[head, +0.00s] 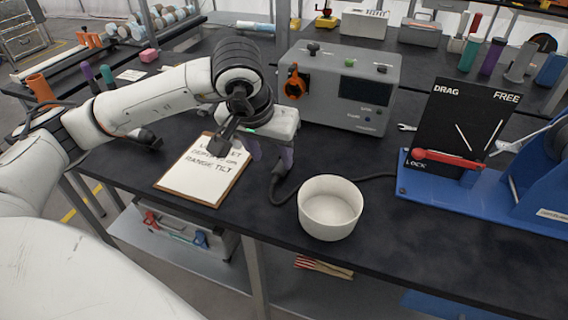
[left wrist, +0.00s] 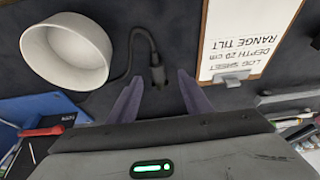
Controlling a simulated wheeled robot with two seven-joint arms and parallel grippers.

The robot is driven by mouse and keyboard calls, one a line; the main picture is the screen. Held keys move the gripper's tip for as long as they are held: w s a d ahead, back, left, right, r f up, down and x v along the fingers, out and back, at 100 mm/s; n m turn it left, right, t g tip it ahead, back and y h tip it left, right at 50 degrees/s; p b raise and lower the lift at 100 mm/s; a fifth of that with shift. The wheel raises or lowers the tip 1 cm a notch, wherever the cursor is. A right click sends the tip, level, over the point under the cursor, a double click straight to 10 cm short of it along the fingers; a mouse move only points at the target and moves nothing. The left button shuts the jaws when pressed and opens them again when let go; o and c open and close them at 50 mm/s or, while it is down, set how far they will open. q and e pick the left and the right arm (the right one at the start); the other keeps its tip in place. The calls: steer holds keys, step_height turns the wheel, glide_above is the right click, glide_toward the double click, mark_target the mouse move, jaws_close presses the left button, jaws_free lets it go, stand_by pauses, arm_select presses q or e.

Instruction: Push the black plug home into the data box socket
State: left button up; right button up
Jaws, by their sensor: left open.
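The grey data box (head: 345,85) stands at the back of the dark bench, with an orange fitting (head: 294,82) at its left front and a dark panel. I cannot make out which opening is the socket. The black plug (left wrist: 157,74) lies on the bench at the end of a black cable, beside the white bowl. In the head view the plug (head: 278,170) is partly hidden by my gripper. My left gripper (head: 270,158) is open above it; in the left wrist view the plug lies between the purple fingertips (left wrist: 160,82), apart from both. My right gripper is not in view.
The white bowl (head: 330,208) stands near the front edge, right of the plug. A clipboard (head: 204,168) lies left of my gripper. A blue stand with a black board (head: 458,125) fills the right. Bench between bowl and data box is mostly clear, crossed by the cable.

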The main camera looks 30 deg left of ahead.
mark_target(278, 169)
arm_select(q)
steer(key=shift+w+f, duration=0.25)
steer(key=shift+f, duration=0.4)
steer(key=x, duration=0.2)
steer(key=p+x, duration=0.1)
steer(key=shift+w+d+f, duration=0.1)
steer(key=shift+d+f, duration=0.15)
steer(key=shift+f, duration=0.05)
steer(key=shift+w+a+f, duration=0.1)
steer(key=shift+w+f, duration=0.15)
steer(key=shift+f, duration=0.2)
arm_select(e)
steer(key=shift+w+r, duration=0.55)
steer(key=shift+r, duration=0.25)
arm_select(q)
steer(key=c, duration=1)
jaws_close()
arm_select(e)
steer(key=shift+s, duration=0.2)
arm_select(q)
steer(key=shift+r, duration=0.1)
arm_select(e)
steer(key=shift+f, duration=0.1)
